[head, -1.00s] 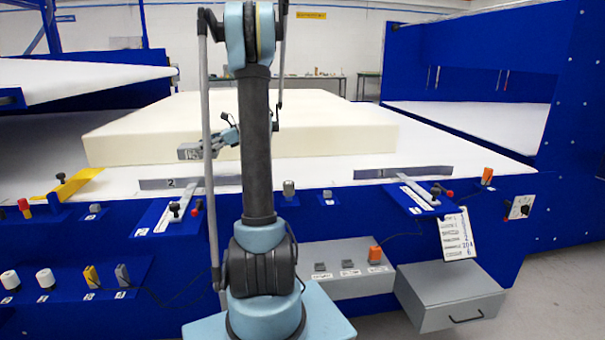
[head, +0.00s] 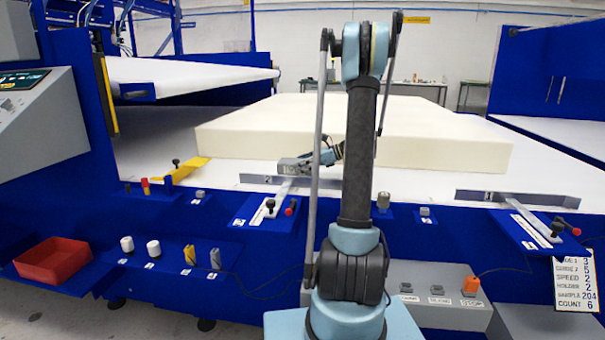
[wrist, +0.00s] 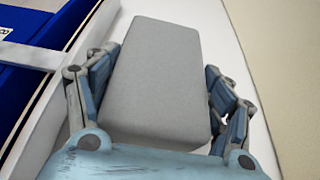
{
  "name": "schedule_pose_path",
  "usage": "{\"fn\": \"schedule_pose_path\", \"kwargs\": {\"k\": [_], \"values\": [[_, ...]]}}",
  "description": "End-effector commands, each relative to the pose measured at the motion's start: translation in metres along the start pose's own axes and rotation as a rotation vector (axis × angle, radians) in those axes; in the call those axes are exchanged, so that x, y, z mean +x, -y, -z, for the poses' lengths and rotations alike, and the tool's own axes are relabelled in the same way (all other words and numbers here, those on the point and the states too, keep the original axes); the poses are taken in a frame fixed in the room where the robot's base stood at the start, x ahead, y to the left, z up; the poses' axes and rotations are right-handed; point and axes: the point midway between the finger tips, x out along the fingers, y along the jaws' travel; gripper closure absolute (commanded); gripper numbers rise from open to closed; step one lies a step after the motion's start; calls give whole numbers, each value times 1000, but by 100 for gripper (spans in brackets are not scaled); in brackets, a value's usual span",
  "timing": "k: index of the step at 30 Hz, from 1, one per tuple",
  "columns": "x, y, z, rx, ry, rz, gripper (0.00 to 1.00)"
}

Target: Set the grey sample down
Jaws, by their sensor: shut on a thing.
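The grey sample (wrist: 155,75) is a rounded block between the two fingers of my gripper (wrist: 157,72) in the wrist view, with a finger along each long side. My gripper is shut on it. In the head view, my gripper (head: 312,160) is left of my arm column, in front of the cream foam block (head: 350,152) and over the white bed near its front edge. The sample (head: 290,165) shows there small and pale at its left end. I cannot tell its exact height above the bed.
Yellow and grey pieces (head: 189,255) (head: 215,258) and two white cylinders (head: 127,244) stand on the blue front shelf. A red tray (head: 53,262) is at the lower left. Clamp rails (head: 275,205) (head: 530,222) edge the bed. A grey control panel (head: 35,115) stands left.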

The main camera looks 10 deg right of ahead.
Motion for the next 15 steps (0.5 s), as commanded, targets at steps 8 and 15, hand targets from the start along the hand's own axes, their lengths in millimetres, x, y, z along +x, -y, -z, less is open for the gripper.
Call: {"fn": "schedule_pose_path", "kwargs": {"k": [8, 15], "values": [[10, 0, 25, 0, 0, 0, 46], [10, 0, 25, 0, -1, 0, 5]]}}
